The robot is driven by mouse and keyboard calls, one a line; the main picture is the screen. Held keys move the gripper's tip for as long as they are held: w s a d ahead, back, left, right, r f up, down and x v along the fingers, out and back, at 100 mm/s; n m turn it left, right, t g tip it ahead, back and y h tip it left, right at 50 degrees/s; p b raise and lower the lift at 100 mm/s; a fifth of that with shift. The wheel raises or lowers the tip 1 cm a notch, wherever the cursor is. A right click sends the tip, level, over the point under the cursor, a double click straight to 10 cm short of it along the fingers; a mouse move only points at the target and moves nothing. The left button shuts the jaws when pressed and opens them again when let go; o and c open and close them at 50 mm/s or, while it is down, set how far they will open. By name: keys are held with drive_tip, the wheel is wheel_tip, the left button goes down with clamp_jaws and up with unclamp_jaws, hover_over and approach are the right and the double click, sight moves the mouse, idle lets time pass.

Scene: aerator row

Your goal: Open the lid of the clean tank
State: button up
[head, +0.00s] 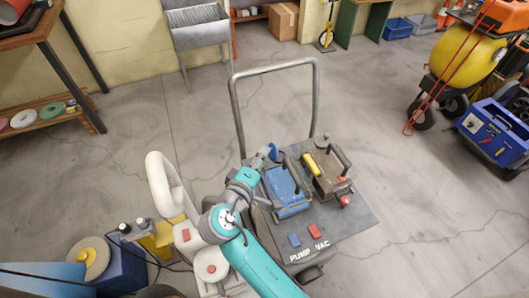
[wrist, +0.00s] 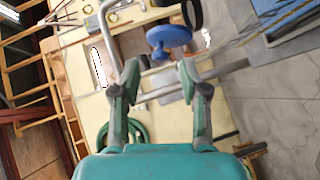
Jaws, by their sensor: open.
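A blue tank (head: 286,190) with a flat blue lid and a dark raised handle stands on the cart, and its lid looks shut. A brown-grey tank (head: 328,175) with its own dark handle and a yellow part stands to its right. Neither tank shows a readable name; the blue one may be the clean tank. My gripper (head: 265,152) is at the far left corner of the blue tank, next to a small blue knob (head: 274,153). In the wrist view my gripper (wrist: 158,75) is open and empty, with a blue knob (wrist: 168,38) beyond its fingertips.
The cart (head: 350,225) reads "PUMP VAC" and has a blue and a red pedal-like block at its front. Its tall grey push handle (head: 236,110) rises behind the tanks. A white machine (head: 165,190) stands left. Open floor lies right of the cart.

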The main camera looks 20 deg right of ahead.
drive_tip(key=shift+x, duration=1.45)
clamp_jaws()
drive_tip(key=shift+a+f+n+t+h, duration=0.6)
drive_tip(key=shift+n+t+h, duration=0.25)
drive_tip(key=shift+n, duration=0.3)
drive_tip(key=shift+a+f+n+t+h, duration=0.55)
drive_tip(key=shift+n+t+h, duration=0.25)
drive_tip(key=shift+n, duration=0.35)
